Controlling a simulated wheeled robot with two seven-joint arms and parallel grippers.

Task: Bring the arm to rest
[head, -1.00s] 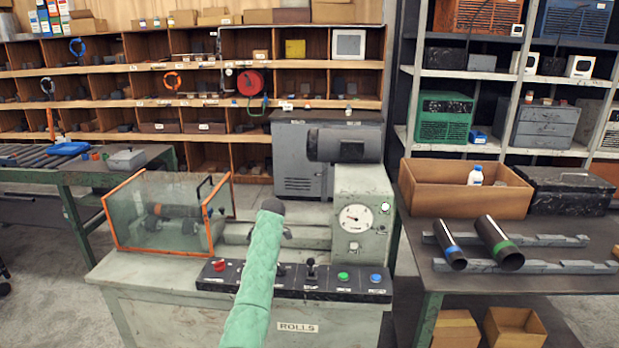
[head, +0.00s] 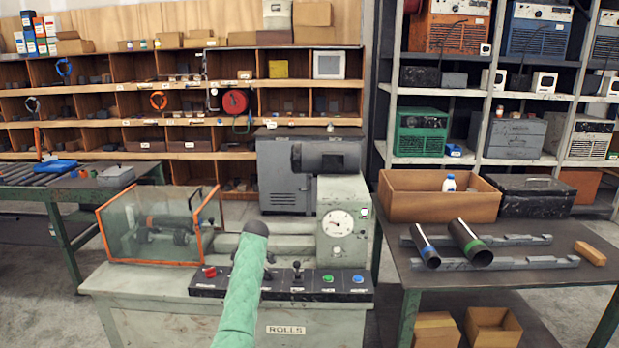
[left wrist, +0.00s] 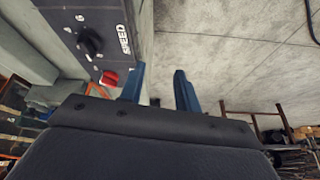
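My green-sleeved arm (head: 240,295) rises from the bottom centre of the head view, in front of the rolls machine (head: 180,308). Its dark end (head: 256,229) overlaps the control panel and rollers in the picture; no gripper fingers show there. In the left wrist view my left gripper (left wrist: 159,72) has two blue fingers apart, with nothing between them. The fingers point over bare concrete floor, beside a panel with a SPEED knob (left wrist: 90,42) and red button (left wrist: 109,77). My right gripper is in neither view.
Two dark pipes, blue-banded (head: 425,246) and green-banded (head: 470,243), lie on grey rails on the right table (head: 440,284). A brown open box (head: 430,207) and tan block (head: 590,254) are there too. A clear guard (head: 140,230) with an orange frame stands left on the machine.

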